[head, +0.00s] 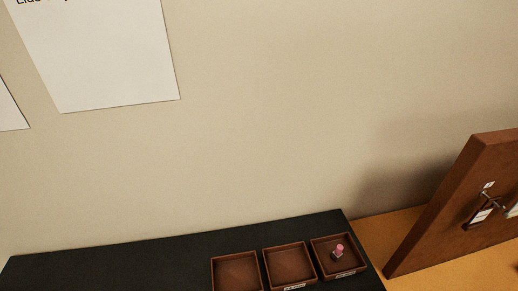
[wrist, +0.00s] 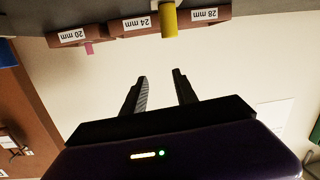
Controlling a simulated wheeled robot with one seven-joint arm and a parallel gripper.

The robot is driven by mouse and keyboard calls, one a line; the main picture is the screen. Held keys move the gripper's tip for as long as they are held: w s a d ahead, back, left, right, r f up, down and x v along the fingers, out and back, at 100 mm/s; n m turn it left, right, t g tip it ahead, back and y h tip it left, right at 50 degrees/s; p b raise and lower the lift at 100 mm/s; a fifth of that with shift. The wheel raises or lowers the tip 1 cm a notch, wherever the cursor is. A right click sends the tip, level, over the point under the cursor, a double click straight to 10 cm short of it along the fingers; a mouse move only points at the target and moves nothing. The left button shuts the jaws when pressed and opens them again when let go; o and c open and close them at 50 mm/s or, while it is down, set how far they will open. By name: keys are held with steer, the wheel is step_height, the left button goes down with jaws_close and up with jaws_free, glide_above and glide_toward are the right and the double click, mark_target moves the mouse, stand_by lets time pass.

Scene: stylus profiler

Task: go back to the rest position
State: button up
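My gripper (wrist: 160,77) shows in the wrist view with its two dark fingers apart and only pale wall seen between them. It is not in the head view. Three brown trays stand in a row on a black surface (head: 130,262): a left tray (head: 236,271), a middle tray (head: 289,264) and a right tray (head: 350,266). The right one holds a small pink-topped piece (head: 339,249). In the wrist view, the trays carry labels 20 mm (wrist: 74,36), 24 mm (wrist: 138,23) and 28 mm (wrist: 204,15). The fingers are apart from them.
A yellow cylinder (wrist: 169,19) shows between the 24 mm and 28 mm labels. A brown upright panel (head: 458,210) with small metal fittings stands at the right on an orange-brown surface (head: 377,232). A white sheet (head: 105,55) hangs on the bare beige wall (head: 290,110).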

steer(key=s+d+m+h, duration=0.1)
steer(key=s+d, duration=0.3)
steer(key=s, duration=0.1)
steer(key=s+d+m+h, duration=0.1)
steer(key=s+d, duration=0.3)
steer(key=s, duration=0.2)
steer(key=s+d+f+m+g+h, duration=0.1)
steer(key=s+d+m+h, duration=0.1)
steer(key=s+d, duration=0.2)
steer(key=shift+s+d, duration=0.25)
steer(key=shift+s, duration=0.85)
